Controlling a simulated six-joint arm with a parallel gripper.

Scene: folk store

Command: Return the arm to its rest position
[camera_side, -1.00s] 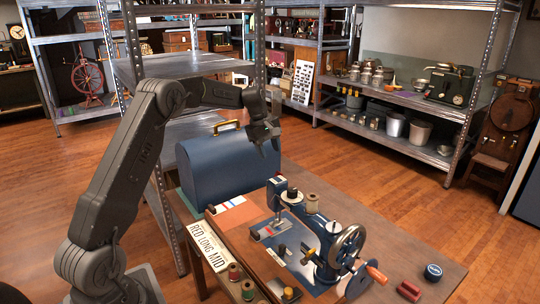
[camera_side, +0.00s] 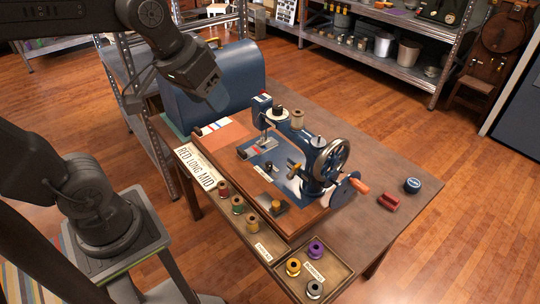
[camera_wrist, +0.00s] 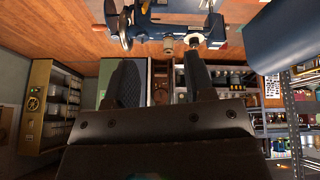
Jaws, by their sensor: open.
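My gripper (camera_side: 213,92) is raised in front of the blue case in the side view, empty, its fingers pointing down to the right. In the wrist view, both fingers of my gripper (camera_wrist: 161,75) stand apart with nothing between them. My arm rises from its base at the lower left, and its upper part leaves the top of the picture. The blue sewing machine (camera_side: 318,160) stands on the table, apart from my gripper. It also shows upside down at the top of the wrist view (camera_wrist: 165,22).
The blue case (camera_side: 238,72) stands at the table's back left. A sign (camera_side: 196,167), a spool tray (camera_side: 343,272), red pieces (camera_side: 388,201) and a blue tin (camera_side: 412,186) are around the machine. A metal shelf (camera_side: 160,140) stands close behind my arm. Open floor lies right of the table.

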